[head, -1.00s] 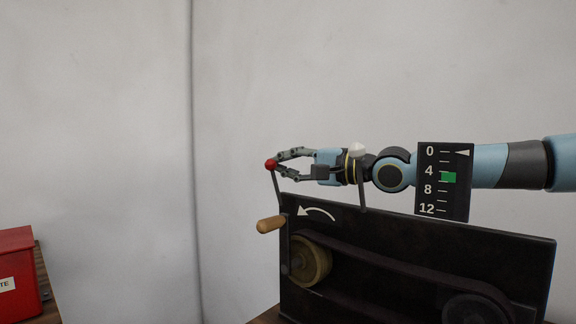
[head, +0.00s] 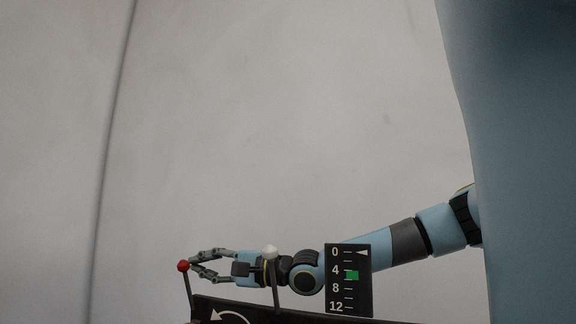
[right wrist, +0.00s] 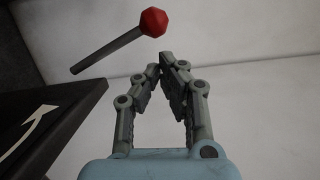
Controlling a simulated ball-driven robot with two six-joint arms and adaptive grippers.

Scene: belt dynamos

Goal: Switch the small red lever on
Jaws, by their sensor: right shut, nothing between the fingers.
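The small red lever has a red knob (head: 183,266) on a thin dark rod, standing at the left end of the dark dynamo panel. In the right wrist view the red knob (right wrist: 153,21) and its rod show beyond the fingertips, up and to the left. My right gripper (head: 192,262) is shut and empty, its fingertips right by the knob in the head view. In the wrist view a gap shows between the fingertips (right wrist: 166,62) and the lever. My left gripper is not in view.
A second lever with a white knob (head: 269,252) stands on the panel, in front of my right wrist. A black gauge (head: 362,300) marked 0 to 12 has a green block near 4 and a white pointer near 0. The panel's top (head: 290,314) shows a white curved arrow.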

